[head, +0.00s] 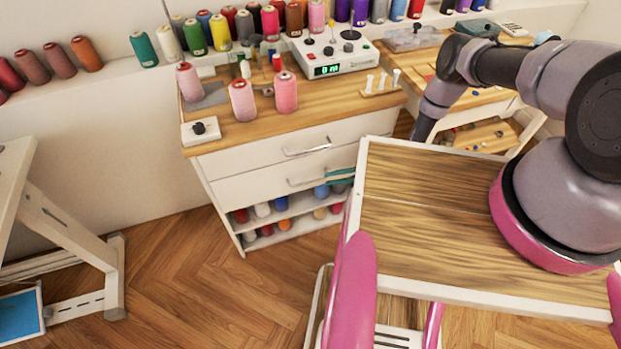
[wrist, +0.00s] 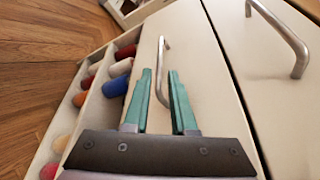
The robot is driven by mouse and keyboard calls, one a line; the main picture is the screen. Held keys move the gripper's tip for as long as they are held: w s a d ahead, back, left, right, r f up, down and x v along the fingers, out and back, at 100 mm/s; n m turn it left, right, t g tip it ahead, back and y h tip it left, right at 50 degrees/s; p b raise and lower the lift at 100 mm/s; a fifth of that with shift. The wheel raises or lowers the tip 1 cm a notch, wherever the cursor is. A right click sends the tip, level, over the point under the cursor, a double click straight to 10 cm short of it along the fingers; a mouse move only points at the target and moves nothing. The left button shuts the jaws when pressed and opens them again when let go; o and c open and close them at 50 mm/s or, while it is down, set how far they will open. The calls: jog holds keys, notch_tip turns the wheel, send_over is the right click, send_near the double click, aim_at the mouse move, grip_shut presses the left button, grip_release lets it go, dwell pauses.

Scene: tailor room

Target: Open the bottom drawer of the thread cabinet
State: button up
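The thread cabinet (head: 233,165) is white with a wooden top. Its top drawer has a metal bar handle (head: 307,148). The bottom drawer (head: 250,187) has a similar handle (head: 303,182), and both drawers look shut. My gripper (head: 333,176) has green fingers and is at the right end of the bottom drawer's handle. In the wrist view, my gripper (wrist: 160,72) is open, with its fingertips on either side of the bottom drawer's handle (wrist: 162,60). Whether the fingers touch the handle cannot be told. The top drawer's handle (wrist: 285,38) is to the right there.
Open shelves with thread spools (head: 282,204) lie under the bottom drawer. Pink cones (head: 243,100) and a control box (head: 335,55) stand on the cabinet top. A white-legged table (head: 62,225) stands at the left. The floor (head: 185,265) before the cabinet's left side is clear.

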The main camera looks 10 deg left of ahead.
aim_at(313, 181)
jog(key=x, duration=0.8)
jog(key=shift+a+f, duration=0.1)
jog(key=shift+a, duration=0.2)
grip_shut()
dwell(1.0)
